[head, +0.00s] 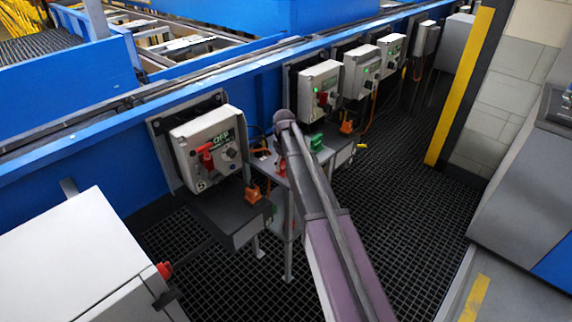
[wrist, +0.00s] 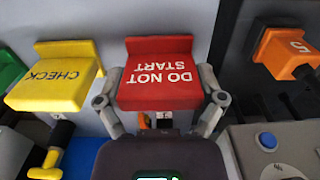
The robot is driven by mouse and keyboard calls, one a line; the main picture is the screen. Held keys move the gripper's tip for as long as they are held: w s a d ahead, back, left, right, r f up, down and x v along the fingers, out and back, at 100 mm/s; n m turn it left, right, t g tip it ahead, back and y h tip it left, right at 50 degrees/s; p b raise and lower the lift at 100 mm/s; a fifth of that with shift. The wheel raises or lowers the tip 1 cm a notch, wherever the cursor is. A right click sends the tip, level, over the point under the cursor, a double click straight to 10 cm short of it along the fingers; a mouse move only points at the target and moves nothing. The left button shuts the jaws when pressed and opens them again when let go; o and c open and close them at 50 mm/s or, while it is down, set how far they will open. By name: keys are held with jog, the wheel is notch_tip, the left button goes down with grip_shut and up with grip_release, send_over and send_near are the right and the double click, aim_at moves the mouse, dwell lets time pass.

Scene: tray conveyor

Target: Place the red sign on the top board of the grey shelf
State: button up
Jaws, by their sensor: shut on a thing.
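The red sign (wrist: 158,82) reads DO NOT START, upside down in the wrist view. My gripper (wrist: 163,92) has one finger at each side edge of it and is shut on it. A grey surface lies behind the sign; I cannot tell whether they touch. In the head view, the grey shelf (head: 289,208), on thin legs, stands beside the blue conveyor, partly covered by my arm.
A yellow CHECK sign (wrist: 55,75) is close left of the red sign, with a green piece (wrist: 10,68) beyond it. An orange block (wrist: 285,48) and a box with a blue button (wrist: 267,140) are at right. Control boxes (head: 208,148) line the conveyor.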

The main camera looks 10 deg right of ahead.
jog(key=o, duration=0.9)
jog(key=shift+r, duration=0.15)
notch_tip(320, 180, up, 12)
jog(key=p, duration=1.2)
jog(key=shift+s, duration=0.1)
jog(key=s+m, duration=0.2)
jog(key=s, duration=0.7)
jog(key=s+m, duration=0.2)
jog(key=s, duration=0.8)
jog(key=s+m, duration=0.3)
jog(key=s, duration=0.6)
jog(key=shift+s+d, duration=0.25)
jog(key=shift+s, duration=0.05)
